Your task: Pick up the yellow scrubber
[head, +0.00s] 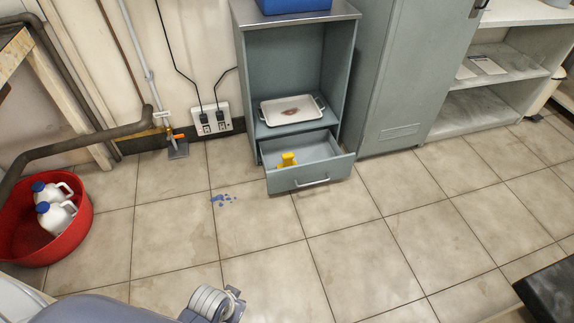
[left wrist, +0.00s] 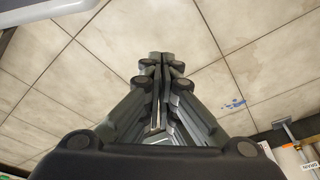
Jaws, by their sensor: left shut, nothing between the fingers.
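The yellow scrubber (head: 287,160) lies inside the open drawer (head: 330,171) at the bottom of the grey-green cabinet in the head view. Part of it is hidden by the drawer. My left gripper (left wrist: 160,56) is shut and empty in the left wrist view, above the tiled floor. In the head view only part of my left arm shows at the bottom edge, well in front of the drawer. The scrubber is not in the left wrist view. My right gripper is in neither view.
A white tray with a reddish stain (head: 291,111) sits on the shelf above the drawer. A red tub (head: 78,228) with white, blue-capped jugs stands at the left. Blue spots (head: 222,199) mark the floor near the drawer. The middle floor (head: 270,240) is clear.

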